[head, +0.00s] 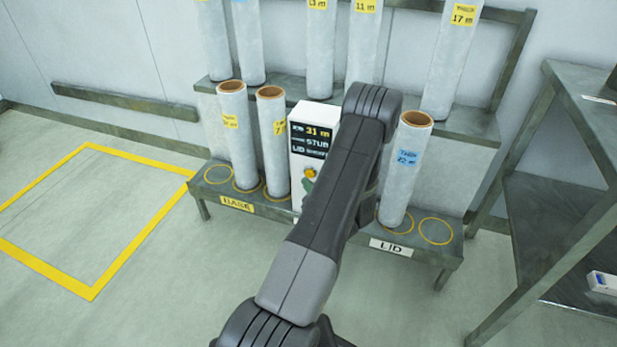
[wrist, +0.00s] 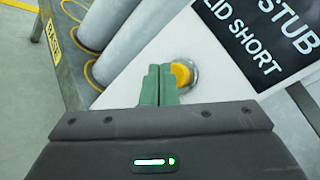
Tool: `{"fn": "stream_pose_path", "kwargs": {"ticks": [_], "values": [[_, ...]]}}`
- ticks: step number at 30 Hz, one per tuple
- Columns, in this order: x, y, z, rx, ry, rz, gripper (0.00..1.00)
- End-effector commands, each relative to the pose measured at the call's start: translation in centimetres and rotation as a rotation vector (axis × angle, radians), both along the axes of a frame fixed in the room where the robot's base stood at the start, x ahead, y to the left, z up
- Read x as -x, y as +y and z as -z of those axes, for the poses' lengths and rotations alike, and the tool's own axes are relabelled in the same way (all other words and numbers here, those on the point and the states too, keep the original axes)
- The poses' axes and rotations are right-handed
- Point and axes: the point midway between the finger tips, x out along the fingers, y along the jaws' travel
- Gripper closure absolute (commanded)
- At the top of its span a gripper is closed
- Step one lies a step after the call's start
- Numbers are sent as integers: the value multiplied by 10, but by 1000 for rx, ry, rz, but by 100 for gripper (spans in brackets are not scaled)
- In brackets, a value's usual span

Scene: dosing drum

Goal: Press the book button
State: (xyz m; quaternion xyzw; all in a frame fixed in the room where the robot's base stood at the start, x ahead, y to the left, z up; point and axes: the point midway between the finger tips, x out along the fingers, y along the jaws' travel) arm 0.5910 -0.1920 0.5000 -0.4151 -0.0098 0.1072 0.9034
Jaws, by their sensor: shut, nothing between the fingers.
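The yellow round button (head: 310,173) sits on the front of a white box (head: 299,178) with a dark display. In the wrist view the button (wrist: 181,74) has a metal ring around it, and its left part is hidden by my fingers. My gripper (wrist: 160,84) is shut and empty, with its green fingertips right at the button's left side. In the head view the gripper (head: 306,188) shows just below the button, partly behind my arm. I cannot tell whether the fingertips touch the button.
The display (head: 313,139) reads "31 m", "STUB" and "LID" with a further word, "SHORT" in the wrist view. Wrapped rolls (head: 237,134) stand on a low bench (head: 218,188) on both sides of the box. A metal shelf (head: 555,190) stands at right. The floor at left is clear.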

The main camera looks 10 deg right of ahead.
Motion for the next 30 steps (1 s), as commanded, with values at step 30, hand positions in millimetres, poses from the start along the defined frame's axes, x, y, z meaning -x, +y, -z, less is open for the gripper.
{"fn": "stream_pose_path", "kwargs": {"ticks": [30], "values": [[43, 29, 0, 0, -1, 1, 100]]}}
